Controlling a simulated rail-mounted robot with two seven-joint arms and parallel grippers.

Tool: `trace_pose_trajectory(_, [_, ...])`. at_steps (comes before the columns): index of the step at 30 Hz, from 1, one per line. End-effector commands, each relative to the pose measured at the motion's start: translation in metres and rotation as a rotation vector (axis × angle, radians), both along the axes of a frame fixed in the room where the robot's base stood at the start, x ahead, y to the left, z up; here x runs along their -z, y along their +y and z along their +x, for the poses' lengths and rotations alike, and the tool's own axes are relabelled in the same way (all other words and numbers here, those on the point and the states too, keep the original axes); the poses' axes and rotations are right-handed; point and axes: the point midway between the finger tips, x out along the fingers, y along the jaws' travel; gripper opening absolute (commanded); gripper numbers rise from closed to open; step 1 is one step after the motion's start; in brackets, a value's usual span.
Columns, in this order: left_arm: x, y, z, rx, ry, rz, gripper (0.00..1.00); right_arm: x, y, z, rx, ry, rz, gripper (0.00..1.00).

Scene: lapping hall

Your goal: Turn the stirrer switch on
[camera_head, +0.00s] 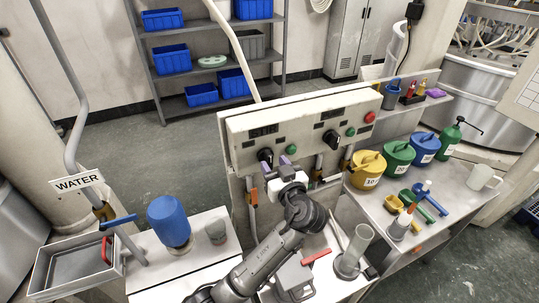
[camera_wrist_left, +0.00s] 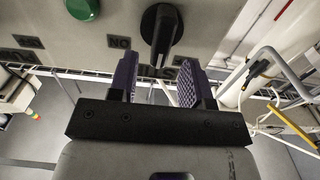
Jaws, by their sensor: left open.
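A grey-white control panel (camera_head: 300,135) carries two black rotary switches, a left one (camera_head: 265,155) and a right one (camera_head: 331,138). My left gripper (camera_head: 284,161) has purple finger pads and is at the left switch. In the left wrist view the black switch handle (camera_wrist_left: 161,32) lies just beyond the open fingers (camera_wrist_left: 158,80), roughly in line with the gap between them. A green button (camera_wrist_left: 82,8) sits beside it. My right gripper is not in view.
Another green button (camera_head: 350,131) and a red button (camera_head: 369,117) are on the panel's right. Yellow (camera_head: 367,170), green and blue cans stand on the right bench. A clear cylinder (camera_head: 354,252) stands close to my arm. A blue bottle (camera_head: 169,222) stands on the left bench.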

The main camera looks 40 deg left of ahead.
Motion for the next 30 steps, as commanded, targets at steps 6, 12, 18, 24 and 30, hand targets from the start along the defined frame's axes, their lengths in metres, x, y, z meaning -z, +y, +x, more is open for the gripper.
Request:
trace_pose_trajectory(6, [-0.001, 0.024, 0.012, 0.0, 0.001, 0.002, 0.45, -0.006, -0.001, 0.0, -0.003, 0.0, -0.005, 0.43])
trace_pose_trajectory(12, [0.0, 0.034, 0.017, 0.001, 0.001, 0.0, 0.45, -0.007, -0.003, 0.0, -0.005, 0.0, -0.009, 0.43])
trace_pose_trajectory(18, [0.0, 0.036, 0.018, 0.001, 0.0, -0.001, 0.45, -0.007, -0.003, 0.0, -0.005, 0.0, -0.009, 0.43])
trace_pose_trajectory(24, [0.0, 0.036, 0.018, 0.001, 0.0, -0.001, 0.4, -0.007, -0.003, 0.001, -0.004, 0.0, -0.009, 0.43])
trace_pose_trajectory(30, [0.0, 0.035, 0.018, 0.001, 0.0, -0.001, 0.21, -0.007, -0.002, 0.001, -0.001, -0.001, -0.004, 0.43])
